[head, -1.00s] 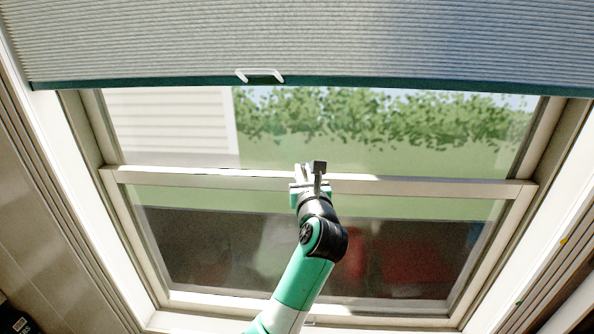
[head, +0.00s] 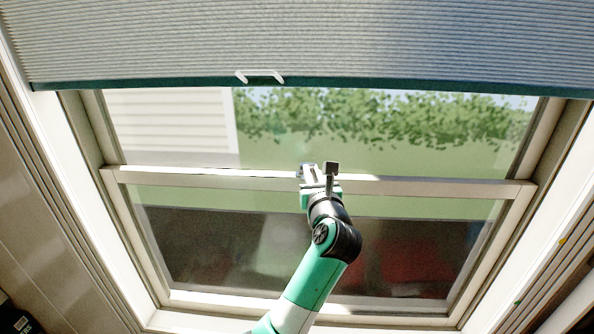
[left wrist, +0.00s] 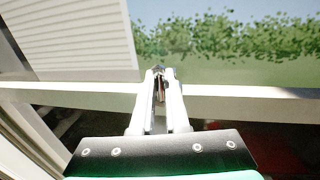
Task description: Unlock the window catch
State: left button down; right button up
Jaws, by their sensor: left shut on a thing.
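The window catch (left wrist: 159,84) is a small metallic piece at the middle of the window's horizontal meeting rail (head: 430,187). In the left wrist view it shows between the fingertips, mostly hidden by them. My left gripper (head: 319,172) is at the rail's middle in the head view, its arm reaching up from below. In the left wrist view the two pale fingers of the left gripper (left wrist: 160,88) converge on the catch and are shut on it. How far the catch is turned cannot be told. My right gripper is in neither view.
A pleated blind (head: 400,45) with a white handle (head: 262,75) hangs across the top of the window. White window frame sides (head: 85,190) stand left and right. A hedge and pale siding show through the glass. The space around my arm is clear.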

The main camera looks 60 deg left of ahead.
pick_arm(q)
jog(key=shift+w+d, duration=0.1)
jog(key=shift+w, duration=0.6)
dwell(0.3)
jog(key=c, duration=0.9)
grip_release()
jog(key=shift+w+d, duration=0.1)
jog(key=b+v, duration=0.2)
jog(key=v, duration=0.9)
jog(key=shift+d, duration=0.3)
